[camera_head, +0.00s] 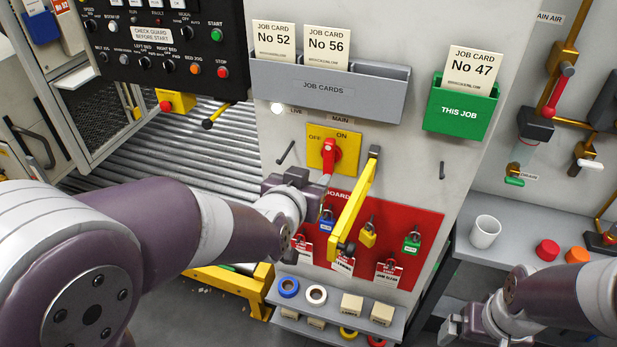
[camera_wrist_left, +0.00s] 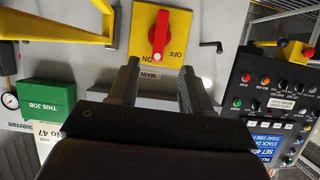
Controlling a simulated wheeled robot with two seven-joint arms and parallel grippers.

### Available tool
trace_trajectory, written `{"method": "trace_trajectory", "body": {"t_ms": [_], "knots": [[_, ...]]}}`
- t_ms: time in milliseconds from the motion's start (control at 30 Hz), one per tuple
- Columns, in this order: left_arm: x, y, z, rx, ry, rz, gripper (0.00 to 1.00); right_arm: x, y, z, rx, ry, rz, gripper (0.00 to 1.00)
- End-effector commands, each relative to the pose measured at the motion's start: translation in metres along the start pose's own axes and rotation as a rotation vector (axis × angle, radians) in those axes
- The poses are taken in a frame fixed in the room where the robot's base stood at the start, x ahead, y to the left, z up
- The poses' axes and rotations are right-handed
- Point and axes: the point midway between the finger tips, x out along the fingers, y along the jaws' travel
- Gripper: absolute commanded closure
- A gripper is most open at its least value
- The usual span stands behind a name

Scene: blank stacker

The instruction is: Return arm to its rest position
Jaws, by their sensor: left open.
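My left arm (camera_head: 155,230) reaches in from the left in the head view. Its gripper (camera_head: 316,190) is just below the red rotary switch (camera_head: 331,153) on its yellow plate. In the left wrist view, which is upside down, the two fingers (camera_wrist_left: 160,70) stand apart with nothing between them. The red knob (camera_wrist_left: 159,37) is beyond the fingertips, apart from them, and stands upright in line with ON. My right gripper (camera_head: 470,326) is low at the right; its jaw opening is unclear.
A yellow bar (camera_head: 357,205) stands out before the red padlock board (camera_head: 425,240), close right of my left gripper. Above are the grey card holder (camera_head: 330,87) and green holder (camera_head: 460,108). A shelf with tape rolls (camera_head: 288,288) lies below. A white cup (camera_head: 485,232) stands right.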

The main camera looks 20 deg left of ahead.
Motion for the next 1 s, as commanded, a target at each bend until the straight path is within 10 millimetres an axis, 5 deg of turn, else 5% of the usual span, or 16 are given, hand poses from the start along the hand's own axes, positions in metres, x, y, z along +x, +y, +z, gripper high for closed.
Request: {"method": "trace_trajectory", "body": {"t_ms": [467, 633, 800, 867, 1000], "knots": [[0.000, 0.001, 0.007, -0.011, -0.032, 0.006, 0.51, 0.000, 0.000, 0.000, 0.000, 0.000, 0.000, 0.00], [-0.023, 0.011, 0.084, -0.016, -0.441, 0.065, 0.51, -0.005, 0.000, -0.001, 0.000, -0.001, 0.000, 0.00], [-0.082, -0.006, 0.147, -0.007, -0.939, 0.039, 0.51, -0.024, 0.000, -0.003, 0.000, 0.000, 0.000, 0.00], [-0.097, -0.015, 0.155, -0.006, -1.046, 0.021, 0.51, -0.031, 0.000, -0.004, 0.000, 0.000, 0.000, 0.00], [-0.096, -0.021, 0.158, -0.023, -1.069, 0.006, 0.51, -0.033, 0.000, -0.004, 0.000, 0.000, 0.000, 0.00]]}}
